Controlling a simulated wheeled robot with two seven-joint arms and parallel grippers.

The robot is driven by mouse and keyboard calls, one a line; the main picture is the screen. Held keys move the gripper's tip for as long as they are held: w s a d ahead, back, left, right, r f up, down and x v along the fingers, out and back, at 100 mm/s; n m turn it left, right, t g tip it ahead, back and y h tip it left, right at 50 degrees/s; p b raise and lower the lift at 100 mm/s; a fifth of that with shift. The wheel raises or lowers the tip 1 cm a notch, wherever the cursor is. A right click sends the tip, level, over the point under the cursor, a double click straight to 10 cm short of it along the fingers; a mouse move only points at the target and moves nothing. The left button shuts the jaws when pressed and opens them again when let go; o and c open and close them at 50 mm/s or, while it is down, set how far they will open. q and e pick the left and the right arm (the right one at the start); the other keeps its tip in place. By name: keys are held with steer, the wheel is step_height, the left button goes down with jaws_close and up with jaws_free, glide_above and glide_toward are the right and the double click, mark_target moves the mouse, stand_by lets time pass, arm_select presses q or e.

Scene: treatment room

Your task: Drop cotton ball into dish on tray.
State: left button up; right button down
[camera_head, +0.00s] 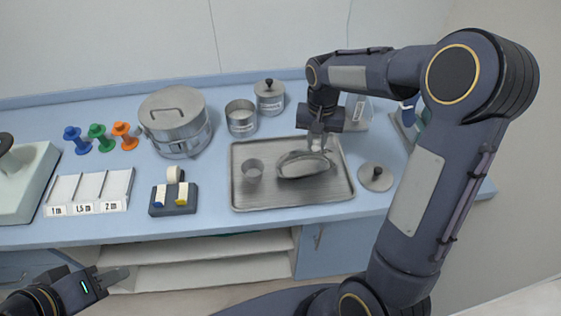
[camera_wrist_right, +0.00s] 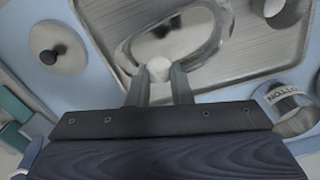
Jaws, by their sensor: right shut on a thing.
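My right gripper (camera_head: 318,148) is shut on a small white cotton ball (camera_wrist_right: 159,68), which shows between the fingertips in the right wrist view. The gripper hangs over the rear part of a shiny oval metal dish (camera_head: 300,168). The dish (camera_wrist_right: 205,55) lies on a rectangular metal tray (camera_head: 245,203), right of its middle. In the wrist view the ball overlaps the dish's near rim and inside; its height above the dish is hard to tell. My left gripper (camera_head: 108,276) is empty at the lower left, in front of the counter; its opening is unclear.
A small metal cup (camera_head: 253,168) stands on the tray's left. An open canister (camera_head: 241,119) and a lidded canister (camera_head: 269,96) stand behind it. A loose lid (camera_head: 376,177) lies to the right. A large steel drum (camera_head: 176,122) and tape holder (camera_head: 173,195) are further left.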

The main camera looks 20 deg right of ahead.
steer(key=shift+w+f, duration=0.1)
steer(key=shift+a+f+b, duration=0.1)
steer(key=shift+f+b, duration=0.2)
steer(key=shift+b, duration=0.1)
steer(key=b, duration=0.4)
glide_above(312, 167)
step_height(312, 167, down, 5)
steer(key=shift+f, duration=0.1)
steer(key=c, duration=1.2)
jaws_free()
steer(key=shift+c, duration=0.2)
